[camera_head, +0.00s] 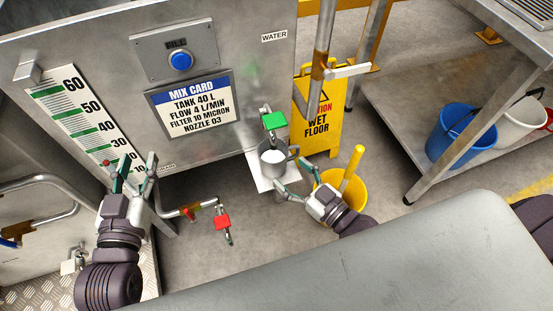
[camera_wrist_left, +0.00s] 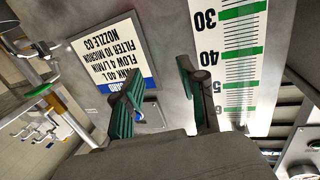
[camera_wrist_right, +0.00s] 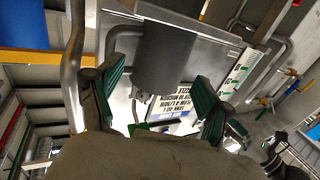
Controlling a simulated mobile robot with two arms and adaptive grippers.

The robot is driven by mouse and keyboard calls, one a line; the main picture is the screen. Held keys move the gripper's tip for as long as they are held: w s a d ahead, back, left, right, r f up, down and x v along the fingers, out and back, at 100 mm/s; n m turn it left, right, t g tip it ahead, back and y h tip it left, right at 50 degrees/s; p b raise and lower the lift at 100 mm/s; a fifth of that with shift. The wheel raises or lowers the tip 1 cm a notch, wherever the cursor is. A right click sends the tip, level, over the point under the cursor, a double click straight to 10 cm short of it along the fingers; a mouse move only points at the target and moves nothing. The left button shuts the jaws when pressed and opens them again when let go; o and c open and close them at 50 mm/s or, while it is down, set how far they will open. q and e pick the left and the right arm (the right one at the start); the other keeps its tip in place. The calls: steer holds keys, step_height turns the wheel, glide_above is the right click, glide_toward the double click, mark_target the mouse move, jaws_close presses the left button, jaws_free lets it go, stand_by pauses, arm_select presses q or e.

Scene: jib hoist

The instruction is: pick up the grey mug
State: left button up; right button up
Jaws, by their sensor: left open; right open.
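The grey mug (camera_head: 272,167) stands on a small pale shelf (camera_head: 262,184) at the tank's lower right, with a white inside showing and its handle toward the right. My right gripper (camera_head: 290,174) is open at the mug's near right side, its fingers pointing at it. In the right wrist view the mug (camera_wrist_right: 168,62) is ahead, between the lines of the open fingers (camera_wrist_right: 160,90), with its handle to the left. I cannot tell whether either finger touches it. My left gripper (camera_head: 137,165) is open and empty before the level scale, far from the mug.
A green-tagged valve (camera_head: 273,121) hangs just above the mug. A yellow wet-floor sign (camera_head: 317,115) and a yellow bucket (camera_head: 345,186) stand close behind and beside my right gripper. A red-tagged valve (camera_head: 222,222) projects low in the middle. The grey surface in front is bare.

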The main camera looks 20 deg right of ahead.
mark_target(283, 166)
steer(key=b+x, duration=0.1)
steer(key=x, duration=0.3)
steer(key=shift+w+a, duration=0.15)
steer(key=shift+w, duration=0.05)
steer(key=shift+w+a+r+b, duration=0.1)
steer(key=shift+w+a+b, duration=0.05)
steer(key=shift+w+b, duration=0.15)
steer(key=c, duration=1.1)
arm_select(q)
step_height(283, 166, up, 6)
steer(key=t+h, duration=0.1)
steer(key=t, duration=0.3)
steer(key=shift+s+d+r, duration=0.2)
steer(key=shift+s+d, duration=0.05)
steer(key=shift+d, duration=0.2)
arm_select(e)
steer(key=shift+r, duration=0.1)
